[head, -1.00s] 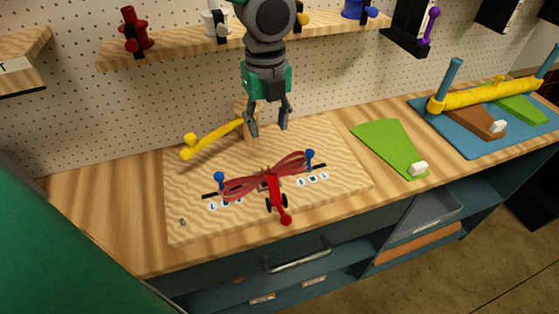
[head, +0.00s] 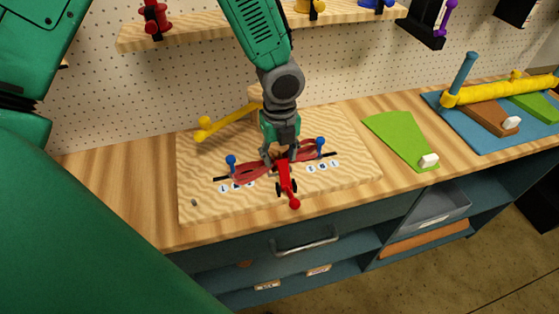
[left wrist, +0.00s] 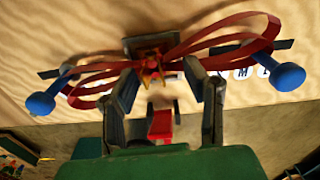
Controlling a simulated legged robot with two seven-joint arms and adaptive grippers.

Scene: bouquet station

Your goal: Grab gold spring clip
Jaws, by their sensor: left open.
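A red ribbon bow (head: 250,174) stretches between two blue-headed pegs (head: 231,163) on a wooden board; it also shows in the left wrist view (left wrist: 222,38). A small gold piece, apparently the gold spring clip (left wrist: 151,68), sits at the bow's middle, against a dark block (left wrist: 150,44). In the head view my gripper hides it. My left gripper (head: 281,160) is low over the bow's middle, pointing down. In the left wrist view its open fingers (left wrist: 161,76) stand either side of the gold piece, with nothing clearly held. My right gripper is not in view.
A red ball-ended lever (head: 288,185) stands just in front of the bow's middle, close to my gripper. A yellow arm (head: 225,122) lies behind on the board (head: 205,205). A green panel (head: 400,138) lies to the right. A shelf (head: 200,30) runs along the pegboard.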

